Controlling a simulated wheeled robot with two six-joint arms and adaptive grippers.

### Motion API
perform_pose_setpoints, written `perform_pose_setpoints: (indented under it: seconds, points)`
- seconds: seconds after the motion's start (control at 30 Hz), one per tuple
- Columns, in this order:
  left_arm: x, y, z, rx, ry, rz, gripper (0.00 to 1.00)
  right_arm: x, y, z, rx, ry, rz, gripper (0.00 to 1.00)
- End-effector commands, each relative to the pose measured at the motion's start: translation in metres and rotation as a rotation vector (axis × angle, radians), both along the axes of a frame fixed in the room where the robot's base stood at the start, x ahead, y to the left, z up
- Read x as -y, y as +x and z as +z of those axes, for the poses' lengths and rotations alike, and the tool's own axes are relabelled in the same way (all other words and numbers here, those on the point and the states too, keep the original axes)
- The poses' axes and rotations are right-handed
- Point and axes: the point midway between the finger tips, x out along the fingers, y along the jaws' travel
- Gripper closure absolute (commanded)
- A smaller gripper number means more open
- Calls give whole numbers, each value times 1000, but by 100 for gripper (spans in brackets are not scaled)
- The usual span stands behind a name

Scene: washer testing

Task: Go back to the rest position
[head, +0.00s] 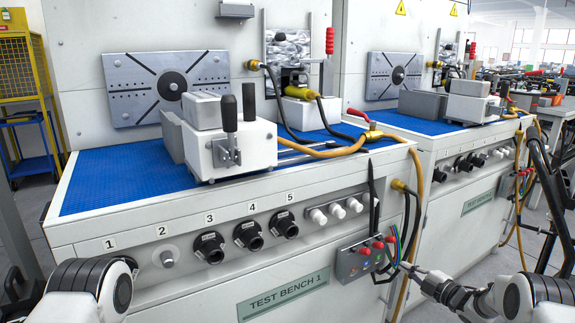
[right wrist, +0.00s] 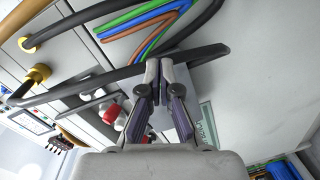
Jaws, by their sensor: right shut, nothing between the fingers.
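My right gripper (head: 408,268) is shut and empty in front of Test Bench 1 (head: 190,293), just right of the grey control box with red buttons (head: 355,262). In the right wrist view, its closed fingers (right wrist: 159,68) point at the bench front, with a black cable or handle (right wrist: 120,75) close by their tips. I cannot tell whether they touch it. Only links of my left arm show at the lower left of the head view; its gripper is out of the picture.
A white clamp fixture (head: 245,150) stands on the blue mat (head: 115,185). Coloured wires (right wrist: 140,22) and a yellow hose (head: 413,185) hang near my right gripper. Test Bench 2 (head: 455,225) stands to the right. A yellow cage (head: 18,65) is at far left.

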Motion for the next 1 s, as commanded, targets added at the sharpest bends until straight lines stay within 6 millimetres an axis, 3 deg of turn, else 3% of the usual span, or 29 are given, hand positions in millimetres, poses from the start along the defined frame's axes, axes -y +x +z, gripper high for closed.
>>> perform_pose_setpoints:
  seconds: [0.03, 0.1, 0.17, 0.2, 0.27, 0.3, 0.43, 0.6, 0.8, 0.87, 0.9, 0.93, 1.0]
  points:
    - [0, 0, 0, 0, 0, 0, 18, -35, -14, -27, -103, 79, -8, 100]
    - [0, 0, 0, 0, 0, 0, 18, -75, -44, -66, -270, 193, -52, 100]
    - [0, 0, 0, 0, 0, 0, 18, -104, -77, -98, -423, 277, -105, 100]
    - [0, 0, 0, 0, 0, 0, 18, -120, -103, -119, -528, 326, -149, 100]
    - [0, 0, 0, 0, 0, 0, 18, -139, -148, -146, -685, 387, -226, 100]
    - [0, 0, 0, 0, 0, 0, 18, -148, -179, -162, -787, 421, -286, 100]
    - [0, 0, 0, 0, 0, 0, 18, -162, -288, -196, -1086, 491, -512, 100]
    - [0, 0, 0, 0, 0, 0, 18, -155, -405, -205, -1341, 522, -807, 100]
    - [0, 0, 0, 0, 0, 0, 18, -136, -508, -191, -1514, 545, -1153, 100]
    - [0, 0, 0, 0, 0, 0, 18, -128, -535, -184, -1543, 570, -1296, 100]
    - [0, 0, 0, 0, 0, 0, 18, -125, -538, -185, -1536, 642, -1404, 100]
    - [0, -1, 25, -1, 0, 0, 18, -125, -536, -160, -1534, 638, -1389, 100]
    - [0, 0, 50, 0, 0, 0, 18, -125, -535, -136, -1535, 635, -1382, 100]
